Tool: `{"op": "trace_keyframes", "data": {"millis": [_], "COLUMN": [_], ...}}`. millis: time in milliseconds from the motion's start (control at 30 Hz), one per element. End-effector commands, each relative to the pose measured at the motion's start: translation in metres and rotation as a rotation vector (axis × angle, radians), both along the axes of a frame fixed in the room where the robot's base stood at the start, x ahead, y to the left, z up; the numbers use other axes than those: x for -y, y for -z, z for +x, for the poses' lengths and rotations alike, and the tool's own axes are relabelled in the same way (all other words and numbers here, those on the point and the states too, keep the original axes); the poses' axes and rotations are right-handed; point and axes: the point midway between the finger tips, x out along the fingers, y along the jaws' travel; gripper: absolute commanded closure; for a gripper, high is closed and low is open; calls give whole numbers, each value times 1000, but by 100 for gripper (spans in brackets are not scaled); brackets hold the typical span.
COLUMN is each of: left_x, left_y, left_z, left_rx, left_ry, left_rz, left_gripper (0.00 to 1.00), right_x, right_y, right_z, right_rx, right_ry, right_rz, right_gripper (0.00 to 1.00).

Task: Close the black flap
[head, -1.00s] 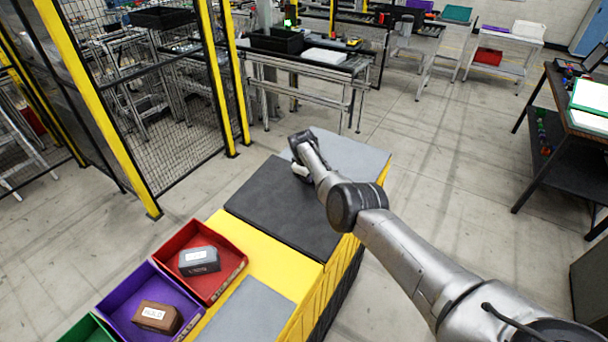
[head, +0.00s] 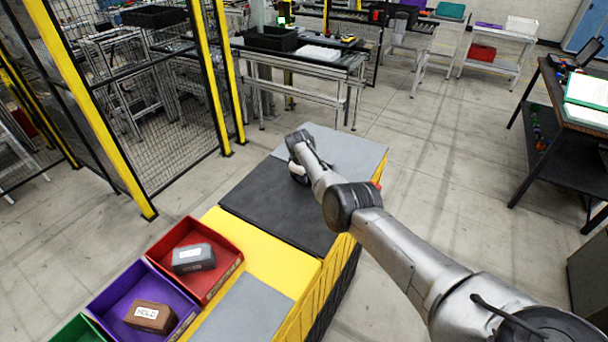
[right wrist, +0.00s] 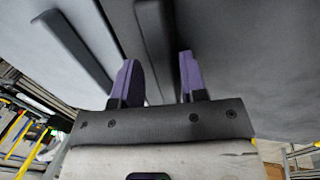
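The black flap (head: 275,207) is a dark flat panel that looks flat on top of the yellow fixture in the head view. My right gripper (head: 297,178) is low at its far edge, near the border with a grey panel (head: 340,150); the arm hides its fingers there. In the right wrist view the two purple fingers (right wrist: 159,62) stand apart. My left gripper is not in view.
Red (head: 225,285) and purple (head: 185,325) bins with boxes sit along the fixture's left side. A second grey panel (head: 245,312) lies at the near end. A yellow-posted mesh fence (head: 175,130) stands left. Floor at right is clear up to a black table (head: 560,140).

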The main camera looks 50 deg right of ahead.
Motion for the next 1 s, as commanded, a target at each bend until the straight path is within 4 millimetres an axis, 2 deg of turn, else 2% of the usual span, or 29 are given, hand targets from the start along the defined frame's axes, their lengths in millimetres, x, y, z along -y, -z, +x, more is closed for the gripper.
{"op": "trace_keyframes", "data": {"millis": [33, 100, 567, 667, 800, 1000], "left_x": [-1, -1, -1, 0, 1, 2], "left_y": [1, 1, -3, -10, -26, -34], "left_z": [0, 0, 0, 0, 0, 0], "left_rx": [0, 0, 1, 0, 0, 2], "left_ry": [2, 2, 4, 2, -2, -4], "left_rz": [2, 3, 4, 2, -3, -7], "left_gripper": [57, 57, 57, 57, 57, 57], "right_x": [1, 1, -2, -4, -8, -15], "right_y": [5, 5, 2, -8, -30, -61], "right_z": [-3, -3, -3, -2, -1, -1], "right_rx": [-9, -9, -12, -10, -4, 1], "right_ry": [1, 1, 0, -1, 0, -1], "right_rz": [-2, -1, 4, 4, 2, -1], "right_gripper": [60, 53, 53, 53, 53, 53]}}
